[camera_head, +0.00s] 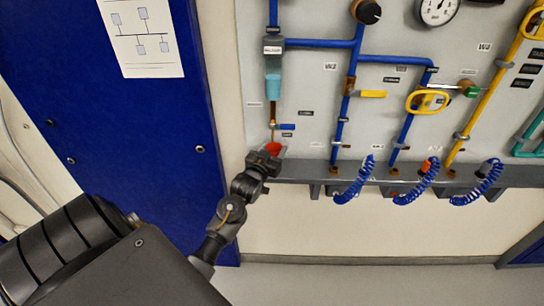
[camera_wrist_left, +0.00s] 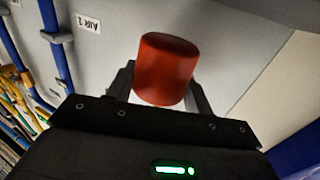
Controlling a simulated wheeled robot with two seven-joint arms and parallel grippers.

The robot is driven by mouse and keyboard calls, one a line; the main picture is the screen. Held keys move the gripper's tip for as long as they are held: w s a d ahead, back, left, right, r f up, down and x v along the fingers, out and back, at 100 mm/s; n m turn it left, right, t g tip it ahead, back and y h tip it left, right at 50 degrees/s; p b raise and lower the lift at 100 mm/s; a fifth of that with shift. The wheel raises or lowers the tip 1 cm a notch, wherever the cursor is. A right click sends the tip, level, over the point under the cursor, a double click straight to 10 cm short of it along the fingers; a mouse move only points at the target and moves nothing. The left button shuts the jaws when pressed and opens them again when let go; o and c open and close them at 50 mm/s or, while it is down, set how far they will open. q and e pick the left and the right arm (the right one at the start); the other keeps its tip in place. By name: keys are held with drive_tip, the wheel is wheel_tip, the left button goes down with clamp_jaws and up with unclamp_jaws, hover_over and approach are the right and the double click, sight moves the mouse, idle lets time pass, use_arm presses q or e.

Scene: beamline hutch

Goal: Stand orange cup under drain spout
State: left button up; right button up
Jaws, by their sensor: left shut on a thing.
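The orange cup (camera_head: 273,148) looks red-orange and is mostly covered by my gripper in the head view. In the left wrist view the cup (camera_wrist_left: 166,68) shows its plain round side between the two fingers. My left gripper (camera_head: 267,158) is shut on it at the left end of the grey ledge. The drain spout (camera_head: 273,130) is a thin brass pipe below the filter bowl, just above the cup in the picture. The gap between spout and cup, and whether the cup touches the ledge, cannot be told. My right gripper is not in view.
The grey ledge (camera_head: 330,174) runs right along the panel, with coiled blue hoses (camera_head: 354,184) hanging at its front. A blue door or wall panel (camera_head: 120,130) is at the left.

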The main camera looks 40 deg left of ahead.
use_arm(q)
drive_tip(key=shift+a+f, duration=0.1)
wheel_tip(320, 180, down, 3)
drive_tip(key=shift+a+p, duration=0.15)
drive_tip(key=shift+p, duration=0.5)
drive_tip(key=shift+f, duration=0.2)
drive_tip(key=shift+f, duration=0.2)
drive_tip(key=o, duration=1)
